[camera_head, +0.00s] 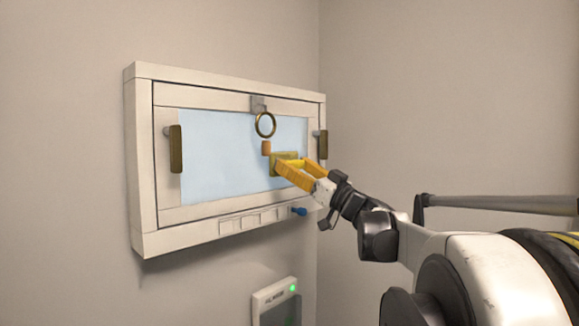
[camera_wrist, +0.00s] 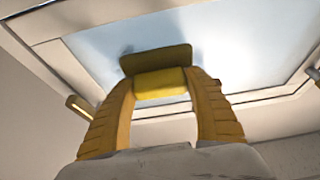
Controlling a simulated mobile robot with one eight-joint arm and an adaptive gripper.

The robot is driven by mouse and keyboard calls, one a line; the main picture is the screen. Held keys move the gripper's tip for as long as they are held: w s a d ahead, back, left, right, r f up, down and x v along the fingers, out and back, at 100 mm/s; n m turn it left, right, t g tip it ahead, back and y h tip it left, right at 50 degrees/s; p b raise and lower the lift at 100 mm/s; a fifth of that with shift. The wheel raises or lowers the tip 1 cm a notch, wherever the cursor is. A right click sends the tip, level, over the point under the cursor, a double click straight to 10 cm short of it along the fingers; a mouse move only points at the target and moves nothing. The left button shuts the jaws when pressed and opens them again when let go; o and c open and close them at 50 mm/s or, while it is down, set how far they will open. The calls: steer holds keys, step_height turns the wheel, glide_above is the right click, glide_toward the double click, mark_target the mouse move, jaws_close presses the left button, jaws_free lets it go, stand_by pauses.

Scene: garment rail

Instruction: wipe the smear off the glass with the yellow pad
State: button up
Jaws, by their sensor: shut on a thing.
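The pale blue glass (camera_head: 215,155) sits in a white frame on the wall and also fills the top of the wrist view (camera_wrist: 250,35). My gripper (camera_head: 287,167) is shut on the handle of the yellow pad (camera_head: 276,157). In the wrist view my gripper (camera_wrist: 160,83) has its fingers on both sides of that handle, and the flat yellow pad (camera_wrist: 155,60) lies beyond them. The pad is at the lower right of the glass, touching it or very close; I cannot tell which. I cannot make out a clear smear; the pad and fingers hide part of the glass.
A brass ring (camera_head: 265,125) hangs from the top of the frame (camera_head: 225,101), with a small orange-brown block (camera_head: 266,147) below it. Handles stand out at the left (camera_head: 176,149) and right (camera_head: 322,145). A blue knob (camera_head: 299,211) and a green-lit box (camera_head: 272,301) are lower.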

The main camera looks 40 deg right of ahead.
steer(key=shift+w, duration=0.55)
steer(key=shift+d, duration=2)
steer(key=d, duration=0.3)
steer(key=shift+w+r, duration=0.15)
steer(key=shift+w, duration=0.05)
steer(key=shift+a, duration=0.1)
